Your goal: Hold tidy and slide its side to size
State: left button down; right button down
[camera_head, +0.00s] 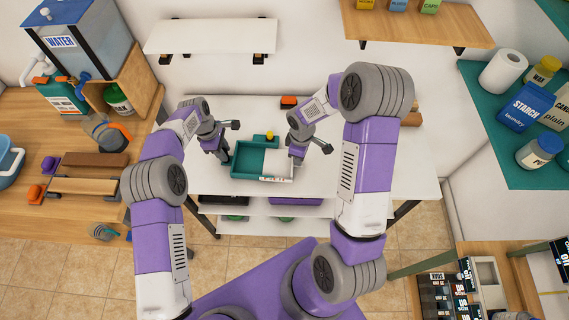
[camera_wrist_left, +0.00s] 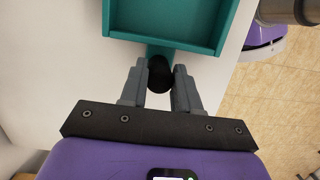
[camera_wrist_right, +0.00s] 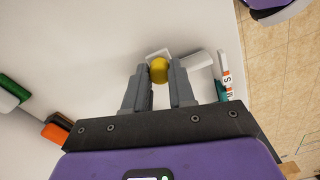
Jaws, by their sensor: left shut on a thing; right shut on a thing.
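The tidy, a teal tray (camera_head: 240,173) with a white side section (camera_head: 278,162) at its right, lies on the white table. My left gripper (camera_head: 228,158) is at its left end. In the left wrist view, its fingers are shut on a black knob (camera_wrist_left: 160,75) on a teal tab of the tray. My right gripper (camera_head: 294,157) is at the tidy's right end. In the right wrist view, its fingers are shut on a yellow knob (camera_wrist_right: 159,70) with a white part beside it. A labelled strip (camera_wrist_right: 226,77) shows further right. The knobs are hidden in the head view.
An orange and dark block (camera_head: 288,101) lies further back. The white table (camera_head: 335,180) has free room right of my right gripper. A white shelf (camera_head: 210,37) hangs above.

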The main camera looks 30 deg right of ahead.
jog(key=shift+s+d, duration=0.6)
jog(key=shift+d, duration=0.3)
jog(key=shift+s+d, duration=0.3)
jog(key=shift+d, duration=0.05)
jog(key=c, duration=0.9)
grip_release()
jog(key=shift+o, duration=0.2)
jog(key=shift+w, duration=0.1)
notch_tip(320, 180, up, 12)
